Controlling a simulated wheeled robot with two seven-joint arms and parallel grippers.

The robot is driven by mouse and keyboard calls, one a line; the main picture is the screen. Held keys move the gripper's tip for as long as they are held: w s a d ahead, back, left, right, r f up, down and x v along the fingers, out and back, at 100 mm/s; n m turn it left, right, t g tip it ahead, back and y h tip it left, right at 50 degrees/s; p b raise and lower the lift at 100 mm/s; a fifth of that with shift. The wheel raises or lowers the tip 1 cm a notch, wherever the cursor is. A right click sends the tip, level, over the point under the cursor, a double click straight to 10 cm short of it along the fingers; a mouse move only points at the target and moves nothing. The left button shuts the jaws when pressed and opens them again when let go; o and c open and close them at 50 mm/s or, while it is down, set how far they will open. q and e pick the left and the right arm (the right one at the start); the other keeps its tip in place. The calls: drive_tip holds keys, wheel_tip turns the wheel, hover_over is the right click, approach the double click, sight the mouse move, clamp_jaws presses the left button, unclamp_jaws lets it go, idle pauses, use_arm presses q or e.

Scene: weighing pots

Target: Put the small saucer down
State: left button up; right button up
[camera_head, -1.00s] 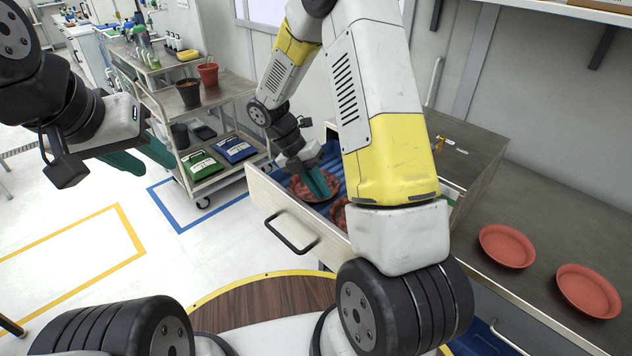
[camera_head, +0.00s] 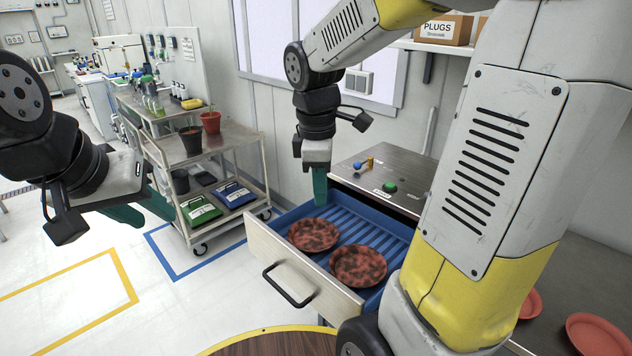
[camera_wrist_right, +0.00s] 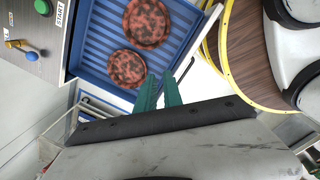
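The small saucer (camera_head: 313,235), mottled red and dark, lies in the open drawer, towards its far left end. It also shows in the right wrist view (camera_wrist_right: 127,68). A larger mottled saucer (camera_head: 358,266) lies beside it in the drawer and shows in the right wrist view (camera_wrist_right: 147,22). My right gripper (camera_head: 320,203) is above the drawer, beyond the small saucer, clear of it and empty. Its green fingers (camera_wrist_right: 160,78) stand apart with a gap. My left gripper (camera_head: 155,218) hangs empty at the left, over the floor, its green fingers apart.
The drawer (camera_head: 300,262) is pulled out, with a blue ribbed inside. Plain red saucers (camera_head: 598,335) lie on the counter at right, partly behind my right arm. A trolley (camera_head: 232,145) with pots stands at the back left. Buttons (camera_head: 389,187) sit on the cabinet top.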

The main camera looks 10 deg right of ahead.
drive_tip(key=s+r+m+t+y, duration=0.3)
drive_tip(key=s+r+m+t, duration=0.2)
drive_tip(key=s+m, duration=0.4)
drive_tip(key=m, duration=0.4)
drive_tip(key=shift+a+r+m, duration=0.25)
drive_tip(key=shift+r+m, duration=0.05)
drive_tip(key=shift+r, duration=0.1)
